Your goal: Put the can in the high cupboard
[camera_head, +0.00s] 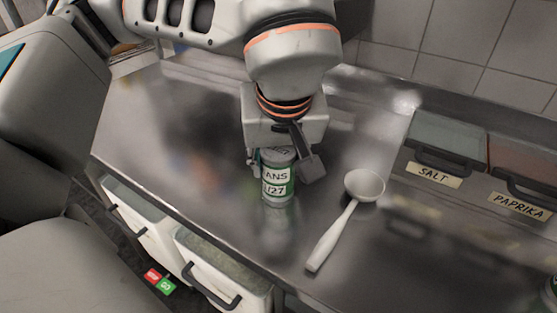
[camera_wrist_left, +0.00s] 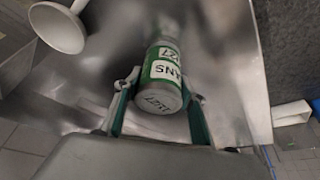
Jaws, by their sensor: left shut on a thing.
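The can (camera_head: 277,182) has a green and white label reading "ANS" and "127" and stands upright on the steel counter in the head view. My left gripper (camera_head: 284,166) comes down from above, with its fingers on either side of the can's upper part. It is shut on the can. In the left wrist view the can (camera_wrist_left: 163,78) lies between the two fingertips (camera_wrist_left: 163,90), its lid toward the camera. I cannot tell whether the can's base still touches the counter. My right gripper and the high cupboard are not in view.
A white ladle (camera_head: 347,216) lies on the steel counter (camera_head: 150,140) right of the can. Bins labelled salt (camera_head: 440,150) and paprika (camera_head: 522,170) stand at the right by the tiled wall. White drawers (camera_head: 195,262) sit below the front edge. The counter left of the can is clear.

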